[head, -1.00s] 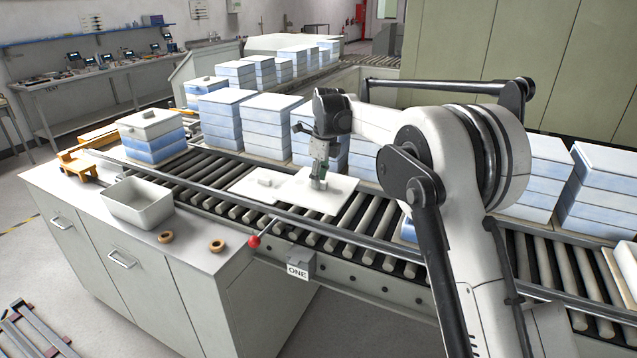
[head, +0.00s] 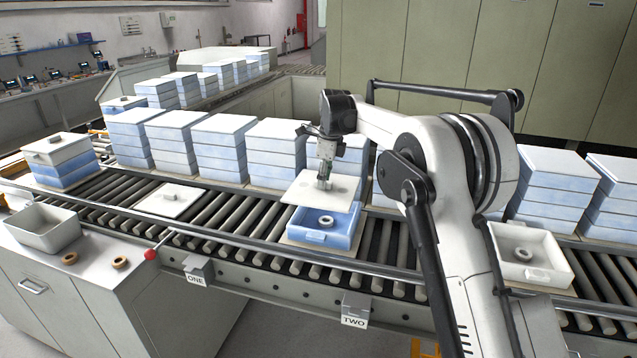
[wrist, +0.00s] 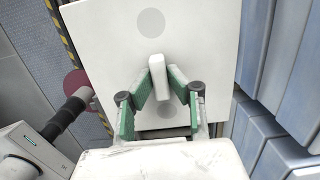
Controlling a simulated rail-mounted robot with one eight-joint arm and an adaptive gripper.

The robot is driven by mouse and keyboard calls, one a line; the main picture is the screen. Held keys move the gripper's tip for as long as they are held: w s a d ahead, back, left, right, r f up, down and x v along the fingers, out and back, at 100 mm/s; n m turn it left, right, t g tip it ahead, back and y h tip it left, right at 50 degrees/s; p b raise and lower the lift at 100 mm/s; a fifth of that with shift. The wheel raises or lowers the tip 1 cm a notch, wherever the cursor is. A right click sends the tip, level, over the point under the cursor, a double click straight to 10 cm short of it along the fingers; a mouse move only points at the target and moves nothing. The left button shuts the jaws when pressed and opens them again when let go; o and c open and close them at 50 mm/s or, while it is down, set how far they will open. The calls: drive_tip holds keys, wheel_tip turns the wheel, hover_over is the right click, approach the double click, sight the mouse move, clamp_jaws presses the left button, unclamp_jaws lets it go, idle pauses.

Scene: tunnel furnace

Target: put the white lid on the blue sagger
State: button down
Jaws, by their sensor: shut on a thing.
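The white lid (head: 342,190) is a flat square plate with a small bar-shaped knob. My gripper (head: 323,184) is shut on that knob, its green-padded fingers on either side of it in the wrist view (wrist: 160,88). The blue sagger (head: 318,240) is a shallow open box on a pale base on the rollers, behind the label TWO, with a ring-shaped piece (head: 325,222) inside. The held lid hangs over its back part and hides its back wall. The front part stays uncovered. I cannot tell how large the gap below the lid is.
An open white sagger (head: 520,246) with a ring inside stands at right. Stacked blue-white saggers (head: 222,150) line the back. A rail (head: 235,240) runs along the conveyor's front edge.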

sight(328, 188)
drive_tip(key=shift+d, duration=0.55)
drive_tip(key=shift+a+f+b, duration=0.15)
drive_tip(key=shift+f+b, duration=0.2)
drive_tip(key=shift+f, duration=0.3)
drive_tip(key=shift+f+b, duration=0.55)
drive_tip(key=shift+f, duration=0.85)
drive_tip(key=shift+f, duration=0.15)
drive_tip(key=shift+f+b, duration=0.9)
drive_tip(key=shift+f, duration=0.35)
drive_tip(key=shift+f+b, duration=0.45)
drive_tip(key=shift+f, duration=0.25)
drive_tip(key=c, duration=1.6)
unclamp_jaws()
